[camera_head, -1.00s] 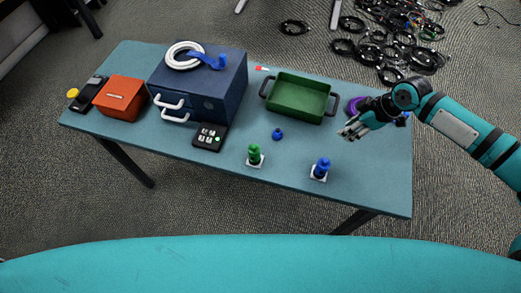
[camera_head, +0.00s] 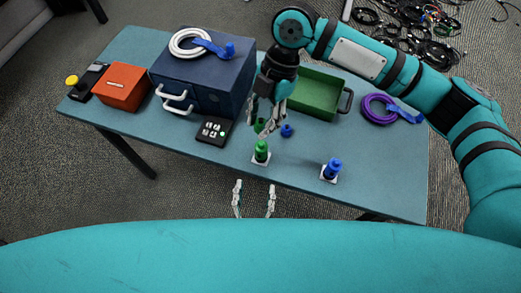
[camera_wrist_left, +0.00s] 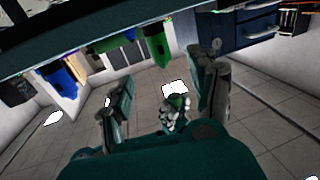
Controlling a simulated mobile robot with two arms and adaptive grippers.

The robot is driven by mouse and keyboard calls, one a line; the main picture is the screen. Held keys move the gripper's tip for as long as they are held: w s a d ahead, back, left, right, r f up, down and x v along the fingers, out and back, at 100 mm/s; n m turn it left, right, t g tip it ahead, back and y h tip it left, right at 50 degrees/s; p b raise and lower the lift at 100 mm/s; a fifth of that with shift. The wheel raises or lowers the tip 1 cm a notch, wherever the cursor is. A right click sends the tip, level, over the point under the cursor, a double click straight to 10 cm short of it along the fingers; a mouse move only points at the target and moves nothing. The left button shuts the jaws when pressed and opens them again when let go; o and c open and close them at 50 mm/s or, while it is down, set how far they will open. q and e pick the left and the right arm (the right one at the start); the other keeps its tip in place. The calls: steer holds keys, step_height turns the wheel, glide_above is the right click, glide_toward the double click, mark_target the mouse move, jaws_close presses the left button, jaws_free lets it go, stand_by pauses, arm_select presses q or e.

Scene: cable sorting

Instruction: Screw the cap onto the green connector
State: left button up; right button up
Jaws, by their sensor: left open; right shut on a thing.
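The green connector (camera_head: 261,152) stands upright on a small white base near the table's front edge. My right gripper (camera_head: 266,122) is shut on a small green cap (camera_head: 259,125), behind and above the connector in the head view. The cap looks apart from the connector, but the fingers partly hide it. My left gripper (camera_head: 254,199) is open and empty, in front of the table edge and below the connector in the picture. The left wrist view shows its two spread fingers (camera_wrist_left: 165,92), with a green part (camera_wrist_left: 158,46) beyond them that may be the connector.
A blue connector (camera_head: 332,170) stands to the right and a loose blue cap (camera_head: 287,130) lies nearby. A keypad (camera_head: 213,129), blue drawer cabinet (camera_head: 225,75) and green tray (camera_head: 318,98) stand around. A purple cable (camera_head: 376,110) lies at the right.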

mark_target(260, 156)
arm_select(q)
steer(key=w, duration=0.4)
steer(key=w+d, duration=0.1)
steer(key=w, duration=0.7)
steer(key=shift+d, duration=0.25)
steer(key=shift+c, duration=0.2)
jaws_close()
stand_by(0.7)
